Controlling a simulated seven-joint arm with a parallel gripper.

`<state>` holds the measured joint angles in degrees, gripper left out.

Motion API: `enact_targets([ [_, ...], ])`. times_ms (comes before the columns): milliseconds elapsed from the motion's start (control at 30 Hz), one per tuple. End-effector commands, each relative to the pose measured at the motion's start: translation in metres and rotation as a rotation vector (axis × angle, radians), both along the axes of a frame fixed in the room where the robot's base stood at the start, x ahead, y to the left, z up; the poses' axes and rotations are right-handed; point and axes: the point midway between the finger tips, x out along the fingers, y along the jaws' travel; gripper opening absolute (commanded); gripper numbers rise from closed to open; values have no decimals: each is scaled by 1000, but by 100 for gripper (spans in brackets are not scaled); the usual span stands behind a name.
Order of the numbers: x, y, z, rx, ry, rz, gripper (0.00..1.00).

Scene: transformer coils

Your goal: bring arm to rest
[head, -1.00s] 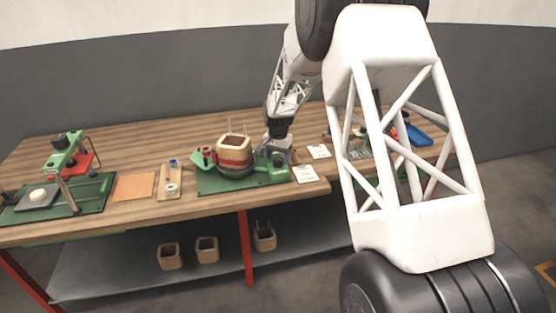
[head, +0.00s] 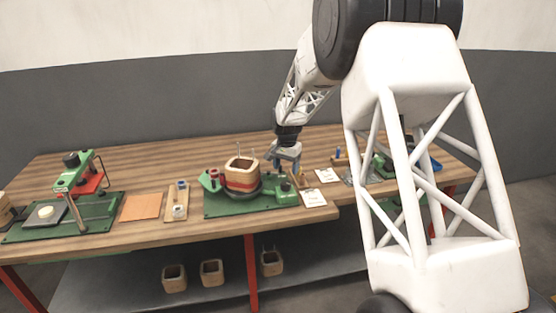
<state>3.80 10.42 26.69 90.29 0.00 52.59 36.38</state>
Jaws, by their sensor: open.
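My gripper (head: 287,163) shows at the end of my white lattice arm in the head view, over the workbench. It is just right of the green coil-winding fixture (head: 225,206) and a little above it. It is small in the picture, but its jaws look open, and I see nothing held between them. A square wooden coil former (head: 243,164) with a red band sits upright on the fixture, with thin leads standing up from it. My upper arm hides part of the bench's right side.
The wooden workbench (head: 130,165) also bears a green press (head: 80,200) at left, an orange sheet (head: 141,207), a small wooden tray (head: 170,213) and white cards (head: 313,198). Several tools stand at right, partly hidden. Wooden formers (head: 212,272) sit on the lower shelf. The back of the bench is clear.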

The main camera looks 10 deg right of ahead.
Motion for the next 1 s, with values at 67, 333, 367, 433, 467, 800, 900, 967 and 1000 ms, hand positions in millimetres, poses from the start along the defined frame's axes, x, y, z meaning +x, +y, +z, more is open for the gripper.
enact_targets([
  [67,-2,0,3,-1,-2,3,68],
  [333,-29,5,32,-2,-18,42,68],
  [367,-34,6,36,-3,-20,50,68],
  [433,-48,8,50,-3,-27,70,68],
  [467,-55,9,55,-4,-29,79,68],
  [800,-140,21,115,-12,-68,194,68],
  [900,-166,24,129,-16,-79,227,68],
  [967,-182,26,138,-18,-86,247,68],
  [1000,-193,27,142,-19,-90,261,68],
])
